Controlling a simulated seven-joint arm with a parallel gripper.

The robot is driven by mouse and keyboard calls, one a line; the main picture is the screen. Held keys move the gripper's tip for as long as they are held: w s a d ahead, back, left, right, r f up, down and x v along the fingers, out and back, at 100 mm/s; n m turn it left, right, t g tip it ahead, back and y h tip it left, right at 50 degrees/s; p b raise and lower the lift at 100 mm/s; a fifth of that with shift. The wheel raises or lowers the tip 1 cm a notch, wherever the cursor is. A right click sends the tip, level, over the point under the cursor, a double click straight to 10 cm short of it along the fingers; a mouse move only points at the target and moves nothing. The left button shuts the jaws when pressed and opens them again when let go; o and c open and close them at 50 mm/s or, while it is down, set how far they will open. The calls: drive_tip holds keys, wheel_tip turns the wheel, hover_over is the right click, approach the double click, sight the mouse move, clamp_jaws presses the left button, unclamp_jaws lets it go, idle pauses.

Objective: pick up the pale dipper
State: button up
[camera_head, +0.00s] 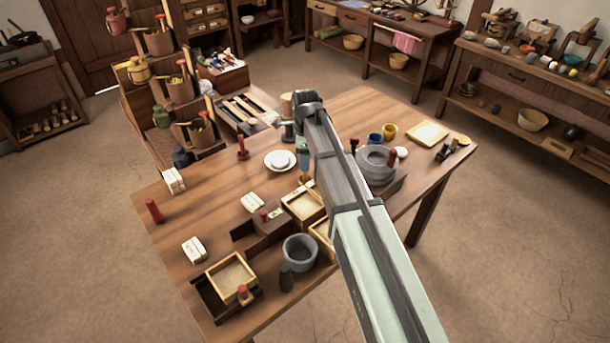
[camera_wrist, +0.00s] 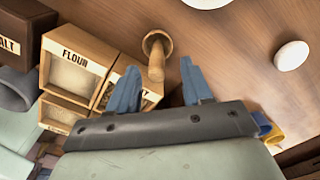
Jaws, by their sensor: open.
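A pale wooden piece with a round head and a short, thick handle, which looks like the pale dipper (camera_wrist: 155,58), is on the table in the wrist view. Its handle points back towards my gripper (camera_wrist: 159,72). My gripper is open, with its two blue fingers on either side of the handle's line. The fingers look apart from it, and I cannot tell how high they are above it. In the head view my gripper (camera_head: 305,165) points down over the table, and I cannot make out the dipper near my arm.
A box marked FLOUR (camera_wrist: 72,72) and other boxes stand close left of the dipper in the wrist view. A white plate (camera_head: 270,163) is nearby on the wooden table (camera_head: 225,130). A grey quern (camera_head: 376,162), a blue cup (camera_head: 375,138) and a yellow cup (camera_head: 390,132) stand right of my arm.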

sight(305, 182)
drive_tip(key=shift+s+f, duration=0.2)
drive_tip(key=shift+f, duration=2.45)
drive_tip(key=shift+c, duration=0.3)
clamp_jaws()
